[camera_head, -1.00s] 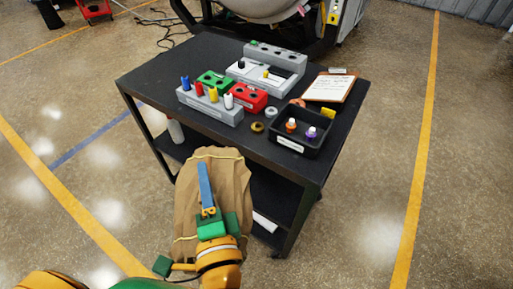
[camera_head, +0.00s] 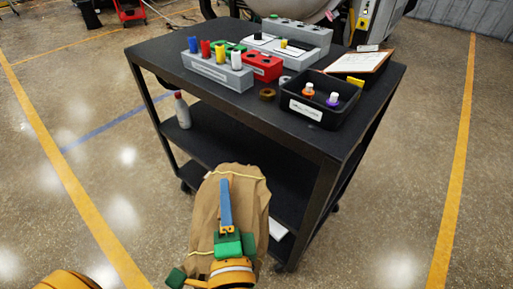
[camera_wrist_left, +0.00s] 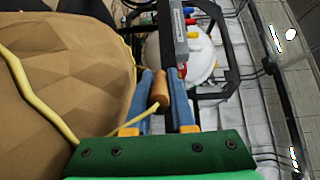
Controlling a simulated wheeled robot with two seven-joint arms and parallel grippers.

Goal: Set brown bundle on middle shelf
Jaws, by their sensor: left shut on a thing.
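My left gripper (camera_head: 226,186) is shut on the brown bundle (camera_head: 257,205), a baggy tan sack with yellow cord. In the left wrist view, the blue fingers (camera_wrist_left: 168,92) close around a small brown toggle on the cord, and the bundle (camera_wrist_left: 70,65) fills the left side. The bundle hangs in front of the black cart, outside its near side. The cart's middle shelf (camera_head: 225,138) is a dark flat board below the top. The bundle covers part of the cart's lower front. My right gripper is not in view.
A bottle with a red cap (camera_head: 182,111) stands at the left end of the middle shelf; its centre looks clear. The cart top (camera_head: 160,52) carries socket blocks, a black bin (camera_head: 318,111) and a clipboard (camera_head: 355,62). A front post (camera_head: 318,210) stands right of the bundle.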

